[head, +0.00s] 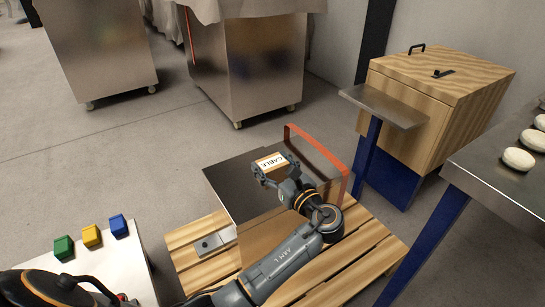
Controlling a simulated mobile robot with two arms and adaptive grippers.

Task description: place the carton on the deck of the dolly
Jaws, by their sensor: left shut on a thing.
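The carton (270,162) is a small box with a white and orange label that reads CABLE. My left gripper (272,172) is shut on it, with a finger at either side. The dolly has an orange hoop handle (315,141) and a dark, shiny deck (236,178). In the picture the carton lies over the deck near the handle; I cannot tell whether it touches the deck. My left arm and gripper hide the right part of the deck. My right gripper is not in view.
A wooden pallet (360,249) lies around and below the dolly in the picture. At right stand a wooden cabinet (440,75) and a steel table (500,165) with dough rounds. Green, yellow and blue blocks sit on a white surface (110,264) at lower left. Steel machines stand behind.

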